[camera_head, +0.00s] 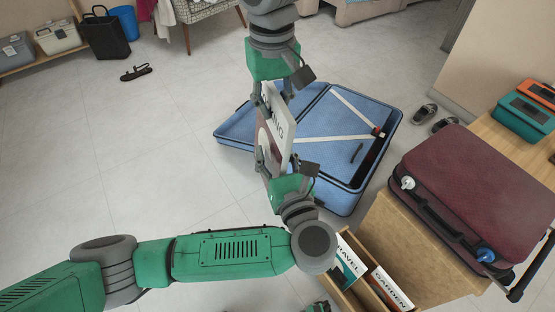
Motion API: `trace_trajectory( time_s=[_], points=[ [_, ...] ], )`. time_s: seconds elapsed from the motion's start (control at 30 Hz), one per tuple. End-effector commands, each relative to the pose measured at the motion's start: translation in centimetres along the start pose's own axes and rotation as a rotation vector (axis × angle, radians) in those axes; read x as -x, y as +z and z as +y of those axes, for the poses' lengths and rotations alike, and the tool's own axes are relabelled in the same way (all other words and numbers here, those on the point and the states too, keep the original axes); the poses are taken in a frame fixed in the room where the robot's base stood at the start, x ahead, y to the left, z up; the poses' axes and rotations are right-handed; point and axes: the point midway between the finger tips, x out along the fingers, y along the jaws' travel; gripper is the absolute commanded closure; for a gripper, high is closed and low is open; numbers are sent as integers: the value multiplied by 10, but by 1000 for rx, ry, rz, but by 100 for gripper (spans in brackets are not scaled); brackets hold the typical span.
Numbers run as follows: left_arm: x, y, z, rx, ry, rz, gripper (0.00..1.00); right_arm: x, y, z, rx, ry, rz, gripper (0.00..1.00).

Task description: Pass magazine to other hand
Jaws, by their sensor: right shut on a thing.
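The magazine (283,128) hangs upright in mid-air, seen at a steep angle, with a pale cover and dark lettering partly hidden. My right gripper (273,98), coming down from the top, is shut on its upper end. My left gripper (275,163), reaching up from below, is at its lower end. The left fingers stand apart, one on either side of the magazine; whether they touch it is hard to see.
An open blue suitcase (235,128) lies on the floor behind the grippers. A maroon suitcase (480,185) rests on a wooden cabinet (405,240) at right. Magazines (390,288) stand in a wooden holder at the lower right.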

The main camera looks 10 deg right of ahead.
Motion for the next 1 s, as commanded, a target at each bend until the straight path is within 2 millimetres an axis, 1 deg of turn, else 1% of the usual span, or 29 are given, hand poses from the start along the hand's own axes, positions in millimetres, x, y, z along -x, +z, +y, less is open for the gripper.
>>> trace_trajectory(
  time_s=[0.2,0.23,0.27,0.3,0.33,0.43,0.47,0.5,0.53,0.87,1.0],
  points=[
    [0,0,0,0,-1,0,64,1,0,0,0,0,1,100],
    [0,0,0,0,-1,0,67,1,0,0,0,0,1,100],
    [0,0,0,0,-1,0,78,1,0,0,0,0,1,100],
    [0,0,0,0,-1,0,92,1,0,0,0,0,1,100],
    [0,0,0,0,-1,-1,100,1,0,0,0,0,1,100],
    [0,0,0,0,-1,-1,100,1,0,0,0,-1,2,100],
    [0,1,0,1,-2,-2,100,1,0,0,0,-1,2,84],
    [0,1,-1,1,-2,-2,100,1,0,0,0,-1,2,70],
    [0,1,-1,1,-2,-2,100,1,0,0,0,-1,2,63],
    [0,1,0,1,-1,-2,100,2,0,0,0,0,1,63],
    [0,1,0,1,-1,-2,100,16,-1,0,-1,-1,4,63]
  ],
)
